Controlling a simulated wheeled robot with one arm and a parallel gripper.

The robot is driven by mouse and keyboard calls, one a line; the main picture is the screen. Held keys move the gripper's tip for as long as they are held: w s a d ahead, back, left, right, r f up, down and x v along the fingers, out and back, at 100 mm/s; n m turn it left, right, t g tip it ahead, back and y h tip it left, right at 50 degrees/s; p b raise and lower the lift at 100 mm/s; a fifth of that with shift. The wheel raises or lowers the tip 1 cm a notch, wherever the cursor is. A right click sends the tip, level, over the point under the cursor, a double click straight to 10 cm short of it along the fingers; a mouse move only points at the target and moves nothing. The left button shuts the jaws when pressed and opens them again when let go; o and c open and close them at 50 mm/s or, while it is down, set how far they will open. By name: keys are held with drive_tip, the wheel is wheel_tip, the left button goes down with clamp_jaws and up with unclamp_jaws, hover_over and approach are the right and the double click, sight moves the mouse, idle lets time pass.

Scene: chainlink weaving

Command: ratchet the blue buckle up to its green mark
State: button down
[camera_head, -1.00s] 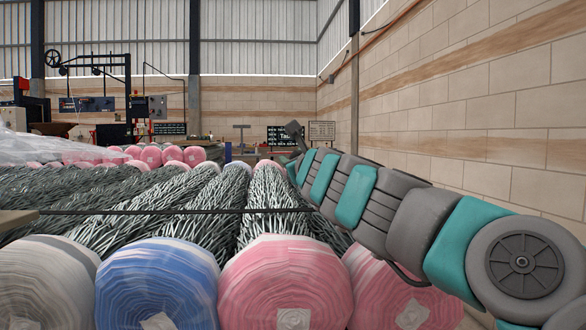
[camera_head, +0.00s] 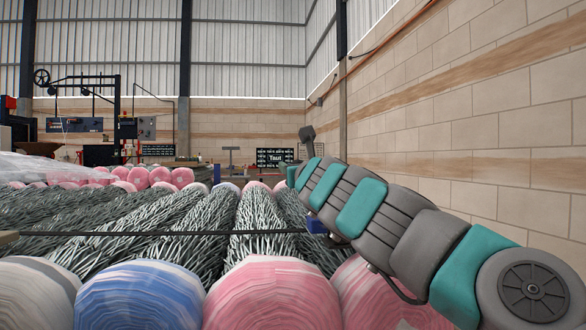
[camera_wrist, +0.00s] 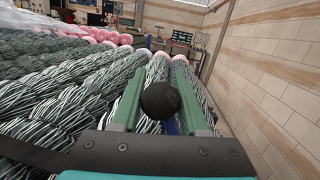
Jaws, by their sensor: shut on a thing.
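My gripper (camera_wrist: 160,108) shows in the wrist view, with green fingers on either side of a black ball knob (camera_wrist: 160,100), shut on it. A blue part (camera_wrist: 172,126), probably the blue buckle, shows just below the knob between the fingers and is mostly hidden. In the head view a small blue piece (camera_head: 316,221) shows beside my arm, at the right end of a dark strap (camera_head: 180,233). My arm hides the rest of it and the gripper tips. I cannot make out a green mark in either view.
The strap crosses several grey wire-mesh rolls (camera_head: 190,222). Pink, blue and white wrapped roll ends (camera_head: 272,295) face me in front. A block wall (camera_head: 480,110) stands close on the right. A dark sign (camera_head: 275,158) at the back reads "Taut".

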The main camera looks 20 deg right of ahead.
drive_tip(key=shift+r, duration=0.1)
drive_tip(key=shift+c, duration=2.1)
unclamp_jaws()
drive_tip(key=shift+s, duration=0.15)
drive_tip(key=b+v, duration=0.1)
drive_tip(key=v, duration=0.6)
drive_tip(key=shift+s, duration=0.3)
